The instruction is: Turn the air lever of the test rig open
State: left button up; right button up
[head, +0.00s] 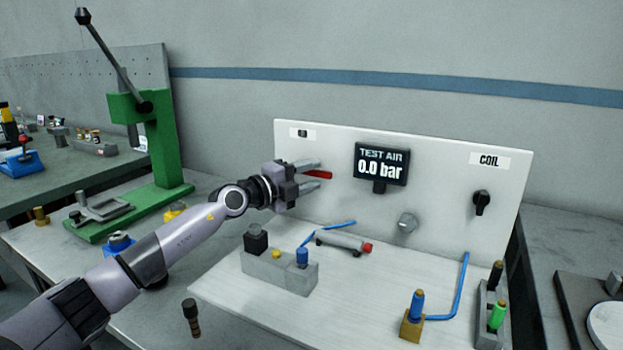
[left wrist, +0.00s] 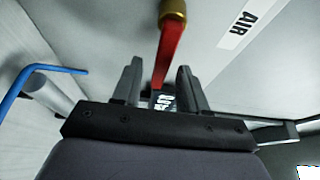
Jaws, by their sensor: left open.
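In the left wrist view the lever (left wrist: 168,52) runs from a brass fitting (left wrist: 173,12) into the gap between my fingers. My left gripper (head: 312,177) is open, with one finger above the lever and one below it. I see no clear contact. The gripper also shows in the left wrist view (left wrist: 160,78). The display (head: 381,163) reads TEST AIR 0.0 bar. My right gripper is not in view.
A black COIL knob (head: 482,202) and a round metal knob (head: 407,222) sit on the panel. Below are a grey block (head: 280,272), a cylinder with a red end (head: 343,242) and blue tubing (head: 464,285). A green press (head: 150,150) stands at left.

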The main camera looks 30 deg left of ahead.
pick_arm(q)
jog(key=shift+w+d, duration=0.15)
jog(key=shift+w, duration=0.25)
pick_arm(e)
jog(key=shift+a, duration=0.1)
pick_arm(q)
grip_shut()
